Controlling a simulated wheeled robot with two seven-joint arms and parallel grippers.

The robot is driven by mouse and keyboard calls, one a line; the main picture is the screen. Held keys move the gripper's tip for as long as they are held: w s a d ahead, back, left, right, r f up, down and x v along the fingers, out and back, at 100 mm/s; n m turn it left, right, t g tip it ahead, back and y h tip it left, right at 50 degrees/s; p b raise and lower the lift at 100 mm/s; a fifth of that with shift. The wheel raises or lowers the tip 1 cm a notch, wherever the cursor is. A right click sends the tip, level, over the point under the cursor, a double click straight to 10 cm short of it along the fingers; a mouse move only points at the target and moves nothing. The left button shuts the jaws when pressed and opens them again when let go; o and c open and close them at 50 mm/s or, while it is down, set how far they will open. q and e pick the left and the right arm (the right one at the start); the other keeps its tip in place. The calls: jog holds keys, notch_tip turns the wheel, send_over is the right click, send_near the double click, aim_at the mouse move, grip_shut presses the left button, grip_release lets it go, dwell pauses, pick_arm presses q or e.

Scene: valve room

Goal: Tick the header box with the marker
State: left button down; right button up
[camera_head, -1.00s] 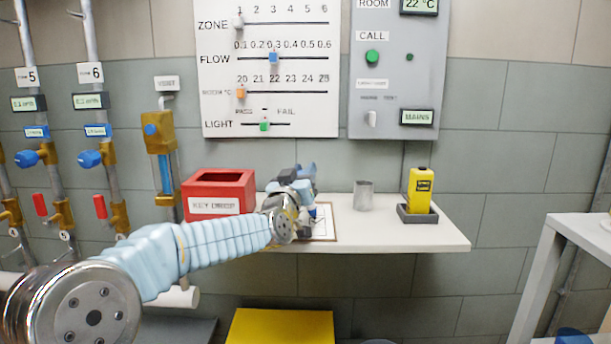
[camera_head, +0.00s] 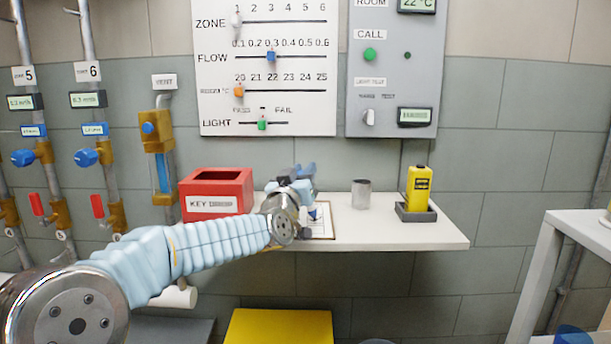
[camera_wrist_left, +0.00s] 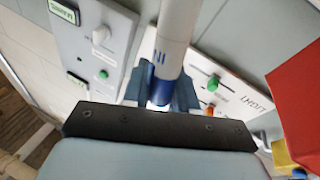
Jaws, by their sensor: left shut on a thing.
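My left gripper (camera_head: 306,187) is above the clipboard on the white shelf, with its arm reaching in from the left. In the left wrist view the left gripper (camera_wrist_left: 160,92) is shut on the marker (camera_wrist_left: 176,40), which has a white barrel and a dark blue end. In the head view a small blue and white part of the marker (camera_head: 312,213) shows below the gripper, over the paper. The clipboard (camera_head: 326,226) lies on the shelf, mostly hidden by my gripper and wrist. The header box cannot be made out, nor whether the tip touches the paper. My right gripper is not in view.
The red key box (camera_head: 216,206) stands left of my gripper. A grey metal cup (camera_head: 361,195) and a yellow device in a dark tray (camera_head: 418,190) stand to the right on the white shelf (camera_head: 440,236). Slider and switch panels (camera_head: 265,100) hang on the wall behind.

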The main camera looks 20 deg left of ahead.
pick_arm(q)
jog(key=shift+a, duration=0.1)
dwell(0.3)
notch_tip(320, 180, up, 8)
jog(key=p, duration=0.6)
jog(key=shift+s, duration=0.1)
dwell(0.4)
